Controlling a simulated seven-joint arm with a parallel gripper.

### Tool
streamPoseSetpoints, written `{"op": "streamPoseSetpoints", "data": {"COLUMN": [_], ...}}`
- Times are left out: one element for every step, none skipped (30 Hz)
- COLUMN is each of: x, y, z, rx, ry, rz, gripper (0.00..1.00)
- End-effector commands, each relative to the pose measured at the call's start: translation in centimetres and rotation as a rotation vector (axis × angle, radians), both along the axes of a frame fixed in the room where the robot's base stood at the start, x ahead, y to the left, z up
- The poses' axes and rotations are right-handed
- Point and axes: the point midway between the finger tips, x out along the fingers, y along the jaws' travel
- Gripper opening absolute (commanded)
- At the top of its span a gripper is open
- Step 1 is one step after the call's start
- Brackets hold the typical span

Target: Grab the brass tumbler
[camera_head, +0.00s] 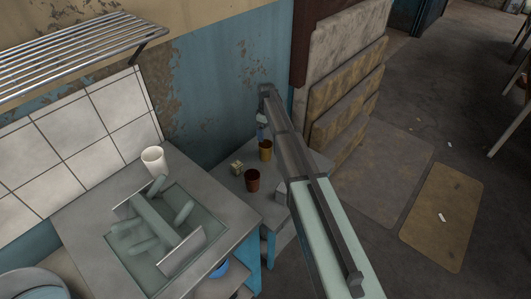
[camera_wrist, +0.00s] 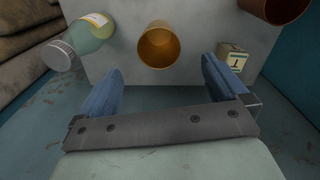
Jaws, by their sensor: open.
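The brass tumbler (camera_wrist: 160,48) stands upright on the small grey table, seen from above in the wrist view, with its open mouth toward me. It also shows in the head view (camera_head: 265,150), close to my arm. My gripper (camera_wrist: 162,88) is open and empty, its two blue fingers spread apart. The tumbler sits just beyond the fingertips, roughly centred between them and apart from both. In the head view my arm hides part of the table, and the gripper (camera_head: 262,134) shows only small beside the tumbler.
A red-brown cup (camera_head: 252,180) and a small marked cube (camera_wrist: 233,58) stand near the tumbler. A capped bottle (camera_wrist: 88,36) is at the left in the wrist view. A white cup (camera_head: 154,160) stands by the sink. A blue wall (camera_head: 215,100) rises behind the table.

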Motion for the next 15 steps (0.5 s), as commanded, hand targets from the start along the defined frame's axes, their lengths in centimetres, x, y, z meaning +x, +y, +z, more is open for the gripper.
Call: {"op": "streamPoseSetpoints", "data": {"x": [0.0, 0.1, 0.1, 0.1, 0.0, 0.1, 0.1, 0.1, 0.1, 0.1, 0.1, 0.1, 0.1, 0.1, 0.1], "y": [0.0, 0.0, 0.0, 0.0, 0.0, 0.0, 0.0, 0.0, 0.0, 0.0, 0.0, 0.0, 0.0, 0.0, 0.0], "z": [-1.0, -1.5, -2.3, -2.8, -3.3, -3.9, -4.4, -4.8, -5.2, -5.4, -5.6, -5.8, -5.8, -5.9, -6.1], "rx": [0.000, 0.001, 0.001, 0.000, 0.000, 0.001, 0.001, 0.001, 0.001, 0.001, 0.001, 0.001, 0.001, 0.001, 0.001], "ry": [0.001, 0.001, 0.001, 0.002, 0.002, 0.001, 0.001, 0.001, 0.001, 0.001, 0.000, 0.000, -0.001, -0.001, -0.001], "rz": [0.000, 0.000, 0.000, -0.001, -0.001, -0.001, -0.001, -0.001, -0.001, -0.001, -0.001, -0.001, -0.001, -0.001, -0.001], "gripper": [1.00, 1.00, 1.00, 1.00, 1.00, 1.00, 1.00, 1.00, 1.00, 1.00, 1.00, 1.00, 1.00, 1.00, 1.00]}}
